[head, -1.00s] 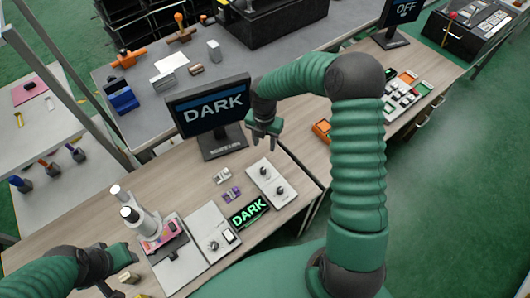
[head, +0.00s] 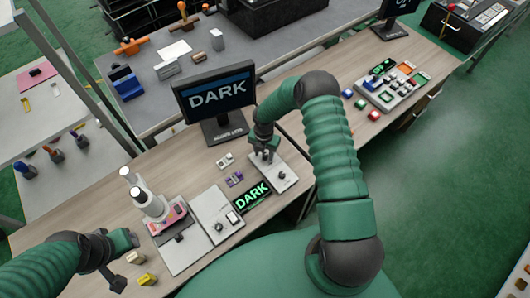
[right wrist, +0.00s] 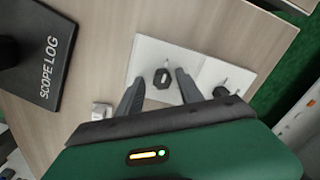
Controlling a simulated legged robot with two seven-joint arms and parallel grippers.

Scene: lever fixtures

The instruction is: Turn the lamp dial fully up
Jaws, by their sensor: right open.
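A white panel (head: 284,181) with two dark knobs lies on the wooden bench, beside a small display (head: 252,194) reading DARK in green. My right gripper (head: 264,155) is open over the far knob. In the right wrist view, the open fingers (right wrist: 158,92) stand on either side of this dark knob (right wrist: 163,79); contact cannot be told. The near knob (head: 281,174) is clear of the gripper and also shows in the wrist view (right wrist: 220,91). A monitor (head: 217,93) behind reads DARK. My left gripper (head: 122,262) is open and empty at the lower left.
A microscope (head: 146,198) and another white panel (head: 216,216) with a knob and switch stand left of the display. A button box (head: 388,92) sits at the right.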

